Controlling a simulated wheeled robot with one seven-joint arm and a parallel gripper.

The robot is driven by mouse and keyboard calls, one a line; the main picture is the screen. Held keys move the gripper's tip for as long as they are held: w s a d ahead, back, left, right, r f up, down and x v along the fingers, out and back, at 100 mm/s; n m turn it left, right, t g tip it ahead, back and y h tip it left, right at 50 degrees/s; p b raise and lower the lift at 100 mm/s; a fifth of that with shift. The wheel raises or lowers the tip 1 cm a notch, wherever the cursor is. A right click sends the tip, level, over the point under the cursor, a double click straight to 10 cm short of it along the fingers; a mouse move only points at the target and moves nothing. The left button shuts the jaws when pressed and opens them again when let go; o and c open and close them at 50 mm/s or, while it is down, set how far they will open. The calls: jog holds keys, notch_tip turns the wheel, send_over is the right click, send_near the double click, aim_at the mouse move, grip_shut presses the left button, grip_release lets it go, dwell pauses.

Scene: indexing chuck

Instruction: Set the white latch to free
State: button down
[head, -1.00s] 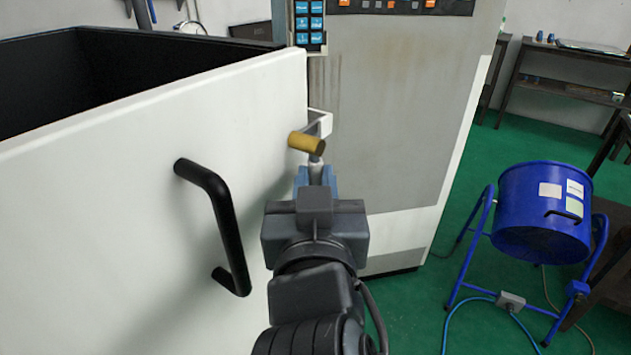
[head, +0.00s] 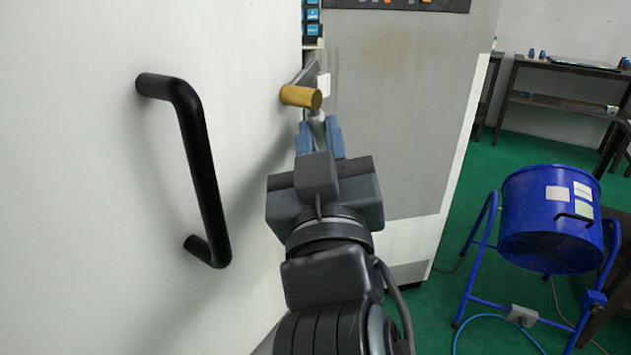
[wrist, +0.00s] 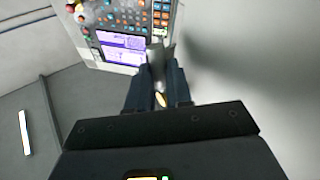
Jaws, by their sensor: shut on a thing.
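The latch stands at the right edge of the white door. In the head view it shows as a grey bar (head: 309,74), a brass-coloured cylinder (head: 299,96) and a pale stem (head: 316,117) below the cylinder. A small white block (head: 323,85) is beside the bar. My gripper (head: 318,130) reaches up from below, its blue fingers on either side of the pale stem. In the wrist view my gripper (wrist: 160,78) has a grey piece (wrist: 158,54) between and beyond its fingers. The exact contact is hidden, and no latch marking is readable.
The white door (head: 70,200) with its black bar handle (head: 197,165) fills the left. The grey machine panel (head: 400,110) is behind the latch. A blue drum on a stand (head: 545,220) is at right, on green floor. The wrist view shows a control panel (wrist: 125,40).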

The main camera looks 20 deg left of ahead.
jog(key=shift+w+d+r+n+y+b, duration=0.1)
jog(key=shift+w+n+y+b, duration=0.3)
jog(key=shift+n+y+b, duration=1)
jog(key=shift+w+r+n+y+b, duration=0.1)
jog(key=shift+w+n+y+b, duration=0.35)
jog(key=shift+n+y+b, duration=0.9)
jog(key=shift+w+d+r+n+y+b, duration=0.1)
jog(key=shift+w+n+y+b, duration=0.3)
jog(key=shift+n+y+b, duration=0.95)
jog(key=shift+r+n+y+p, duration=0.1)
jog(key=shift+n+y+p, duration=0.3)
jog(key=shift+n, duration=0.2)
jog(key=c, duration=1)
grip_release()
jog(key=shift+c, duration=0.2)
jog(key=v, duration=0.7)
jog(key=shift+s+f, duration=0.2)
jog(key=shift+f, duration=0.1)
jog(key=shift+d, duration=0.1)
